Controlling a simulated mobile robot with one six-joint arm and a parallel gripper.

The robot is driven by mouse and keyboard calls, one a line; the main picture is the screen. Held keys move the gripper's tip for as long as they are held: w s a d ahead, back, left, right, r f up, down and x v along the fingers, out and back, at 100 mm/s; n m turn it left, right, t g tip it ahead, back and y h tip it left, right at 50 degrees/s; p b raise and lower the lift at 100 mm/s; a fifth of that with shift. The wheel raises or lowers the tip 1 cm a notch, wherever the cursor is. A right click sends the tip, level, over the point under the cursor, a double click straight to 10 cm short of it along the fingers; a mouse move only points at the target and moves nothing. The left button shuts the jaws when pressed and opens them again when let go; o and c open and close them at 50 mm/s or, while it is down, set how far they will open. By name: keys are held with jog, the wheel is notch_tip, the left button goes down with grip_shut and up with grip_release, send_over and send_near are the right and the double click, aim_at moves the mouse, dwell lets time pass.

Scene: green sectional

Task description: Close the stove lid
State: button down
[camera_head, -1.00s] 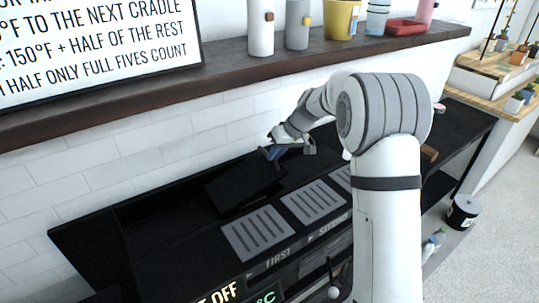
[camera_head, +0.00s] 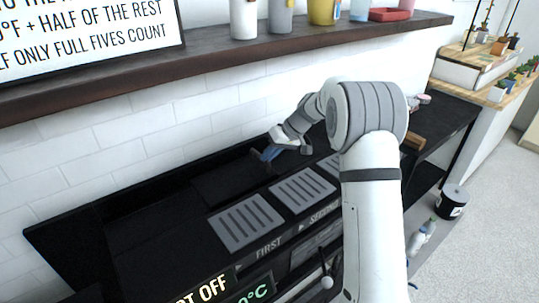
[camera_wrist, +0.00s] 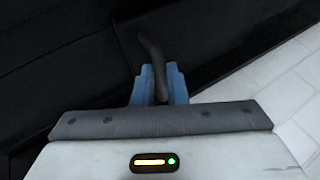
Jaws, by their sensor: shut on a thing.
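The black stove (camera_head: 150,235) runs along the white tiled wall. Its dark lid panel (camera_head: 225,182) is at the back, left of my gripper; black on black, its exact tilt is hard to tell. My gripper (camera_head: 268,155), with blue fingers, is at the right end of this panel. In the wrist view my gripper (camera_wrist: 160,92) is shut on a dark, bent handle (camera_wrist: 150,55) that stands between the blue fingers. Dark panel surfaces lie beyond the handle. My forearm hides the right part of the stove in the head view.
Grey slotted grates (camera_head: 245,222) lie in front of the lid panel. A dark wooden shelf (camera_head: 210,62) with cups and a sign (camera_head: 85,35) hangs above. A black bucket (camera_head: 453,202) stands on the floor at right, beside open floor.

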jog(key=c, duration=1.6)
grip_release()
jog(key=shift+w+d+f, duration=0.1)
jog(key=shift+d+f, duration=0.2)
jog(key=shift+f, duration=0.15)
jog(key=shift+c, duration=0.2)
jog(key=shift+o, duration=0.9)
jog(key=shift+a, duration=0.1)
jog(key=shift+r, duration=0.1)
jog(key=v, duration=0.7)
jog(key=shift+r, duration=0.35)
